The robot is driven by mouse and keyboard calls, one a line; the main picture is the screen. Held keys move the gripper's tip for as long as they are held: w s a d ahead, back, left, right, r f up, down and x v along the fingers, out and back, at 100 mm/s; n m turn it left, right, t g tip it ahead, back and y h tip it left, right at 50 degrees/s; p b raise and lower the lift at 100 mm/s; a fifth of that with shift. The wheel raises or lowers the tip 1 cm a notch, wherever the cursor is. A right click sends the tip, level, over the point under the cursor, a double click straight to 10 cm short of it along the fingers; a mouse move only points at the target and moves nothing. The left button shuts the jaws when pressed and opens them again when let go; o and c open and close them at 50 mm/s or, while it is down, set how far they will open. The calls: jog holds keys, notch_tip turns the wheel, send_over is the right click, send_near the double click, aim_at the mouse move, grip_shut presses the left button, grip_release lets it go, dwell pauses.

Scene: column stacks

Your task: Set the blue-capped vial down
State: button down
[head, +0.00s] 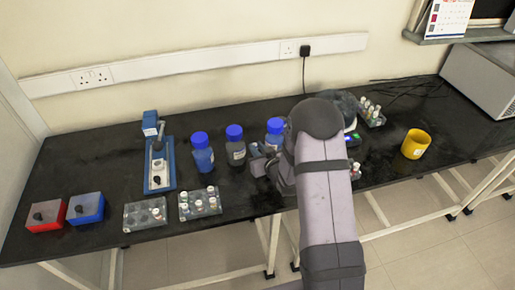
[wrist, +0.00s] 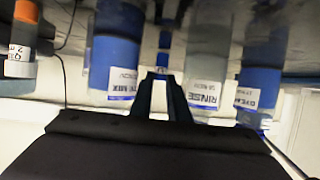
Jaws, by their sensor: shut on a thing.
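My gripper (wrist: 160,85) is shut, its two dark fingers close together in the wrist view. A small pale and blue piece (wrist: 161,71) shows at the fingertips; it appears to be the blue-capped vial, but it is too small to make out its cap or tilt. In the head view my gripper (head: 260,160) is above the bench, in front of the blue-capped bottles and partly hidden by my arm. The vial cannot be made out there.
Blue-capped bottles (head: 202,155) (head: 235,147) (head: 275,133) stand behind and left of my gripper. Two vial racks (head: 145,216) (head: 200,204) lie to the left. A red box (head: 46,215), a blue box (head: 87,207) and a yellow cup (head: 416,144) stand farther out.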

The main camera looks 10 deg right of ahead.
jog(key=shift+f, duration=0.15)
jog(key=shift+f, duration=0.1)
jog(key=c, duration=2)
grip_release()
jog(key=shift+r, duration=0.2)
